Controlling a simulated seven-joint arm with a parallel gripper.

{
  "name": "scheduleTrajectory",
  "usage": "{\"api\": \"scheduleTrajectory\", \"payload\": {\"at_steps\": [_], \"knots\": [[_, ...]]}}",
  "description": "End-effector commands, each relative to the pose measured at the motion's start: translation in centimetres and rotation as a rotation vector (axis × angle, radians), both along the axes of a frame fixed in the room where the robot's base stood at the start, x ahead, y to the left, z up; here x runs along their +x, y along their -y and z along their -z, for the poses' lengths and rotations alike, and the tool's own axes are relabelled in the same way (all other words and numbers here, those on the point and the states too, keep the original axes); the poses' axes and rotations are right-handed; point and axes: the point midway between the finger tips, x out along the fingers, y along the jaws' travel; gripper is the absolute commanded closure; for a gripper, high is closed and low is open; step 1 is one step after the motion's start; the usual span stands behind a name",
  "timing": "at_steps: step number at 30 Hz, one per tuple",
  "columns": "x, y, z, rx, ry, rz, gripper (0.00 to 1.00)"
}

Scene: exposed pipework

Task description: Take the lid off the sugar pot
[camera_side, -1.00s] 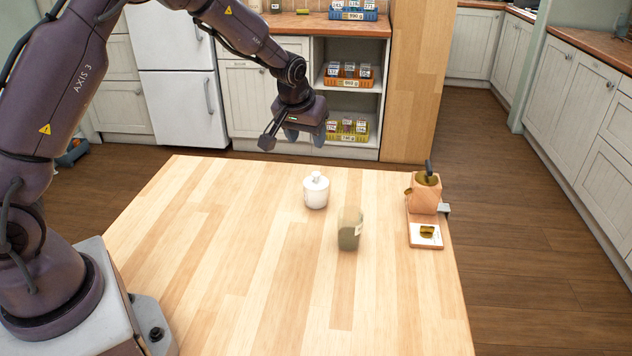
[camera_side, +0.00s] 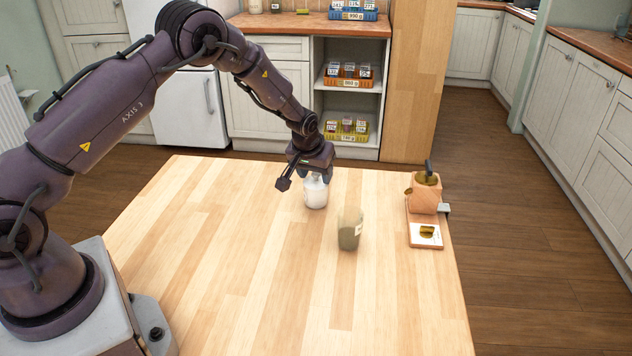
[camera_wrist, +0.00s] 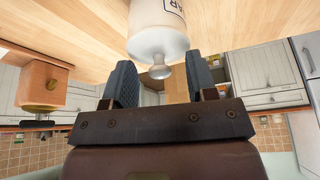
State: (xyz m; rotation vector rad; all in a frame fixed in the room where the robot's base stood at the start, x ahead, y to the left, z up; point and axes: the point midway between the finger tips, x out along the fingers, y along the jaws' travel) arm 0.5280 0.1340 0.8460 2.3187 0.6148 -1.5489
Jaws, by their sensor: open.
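The white sugar pot (camera_side: 316,194) stands upright on the wooden table. In the wrist view the pot (camera_wrist: 157,20) appears upside down, with part of dark lettering on its side. Its pale lid (camera_wrist: 158,45) is on the pot, with a round knob (camera_wrist: 160,71) pointing towards my gripper. My gripper (camera_side: 312,178) is open at the top of the pot in the side view, partly hiding the lid. In the wrist view the two dark fingers of my gripper (camera_wrist: 160,75) stand apart on either side of the knob, with gaps showing.
A greenish-grey container (camera_side: 350,230) stands in front and to the right of the pot. The table's left and front are clear.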

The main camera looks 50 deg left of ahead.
Motion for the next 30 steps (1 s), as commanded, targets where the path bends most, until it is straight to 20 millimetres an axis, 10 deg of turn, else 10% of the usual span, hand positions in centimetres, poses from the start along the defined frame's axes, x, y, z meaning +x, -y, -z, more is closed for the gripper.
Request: {"api": "scheduleTrajectory", "payload": {"at_steps": [5, 12, 30], "knots": [[0.0, 0.0, 0.0, 0.0, 0.001, 0.0, 0.48], [0.0, 0.0, 0.0, 0.0, -0.001, 0.001, 1.0], [0.0, 0.0, -2.8, 0.0, 0.001, 0.0, 1.0]]}}
